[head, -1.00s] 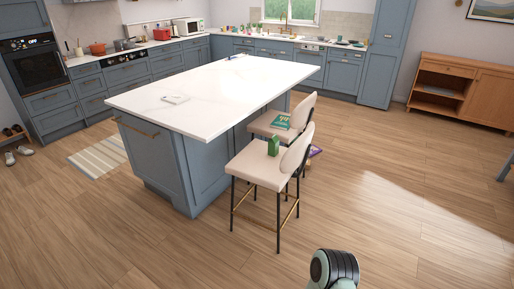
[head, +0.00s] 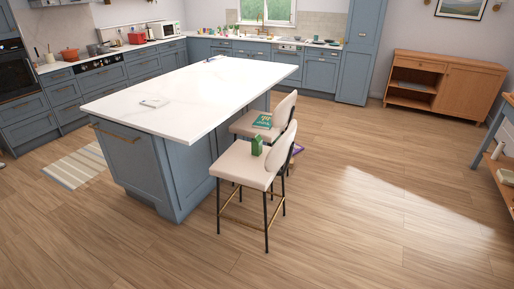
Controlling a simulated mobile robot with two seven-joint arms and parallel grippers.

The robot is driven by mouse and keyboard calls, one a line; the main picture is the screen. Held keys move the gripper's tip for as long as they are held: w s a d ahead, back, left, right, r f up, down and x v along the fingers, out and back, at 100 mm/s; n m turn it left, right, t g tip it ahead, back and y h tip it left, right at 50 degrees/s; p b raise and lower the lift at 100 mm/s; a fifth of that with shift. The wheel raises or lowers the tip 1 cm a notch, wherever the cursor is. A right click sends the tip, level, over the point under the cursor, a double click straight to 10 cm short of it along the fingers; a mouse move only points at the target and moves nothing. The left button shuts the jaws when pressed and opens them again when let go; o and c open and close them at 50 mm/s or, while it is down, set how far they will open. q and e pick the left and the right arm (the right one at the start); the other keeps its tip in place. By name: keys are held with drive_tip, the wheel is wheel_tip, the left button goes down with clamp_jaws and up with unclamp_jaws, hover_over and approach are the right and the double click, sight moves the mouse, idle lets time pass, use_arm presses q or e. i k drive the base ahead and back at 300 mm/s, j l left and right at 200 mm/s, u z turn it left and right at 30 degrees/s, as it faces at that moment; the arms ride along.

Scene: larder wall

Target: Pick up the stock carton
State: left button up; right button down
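A small green carton (head: 257,146), likely the stock carton, stands upright on the cream seat of the nearer bar stool (head: 240,165), in front of its backrest. No print on it can be read from here. Neither of my grippers is in the head view, and nothing of mine touches the carton.
A green book (head: 262,120) lies on the farther stool. The white-topped island (head: 185,100) stands left of the stools. A wooden cabinet (head: 468,90) is at the back right, a blue-legged table (head: 488,140) at the right edge. The wooden floor in front and right is clear.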

sight(257, 143)
drive_tip(key=i+j+u, duration=0.1)
drive_tip(key=i+j, duration=0.2)
drive_tip(key=i, duration=0.2)
drive_tip(key=i+j, duration=0.3)
drive_tip(key=i, duration=0.2)
drive_tip(key=u, duration=0.05)
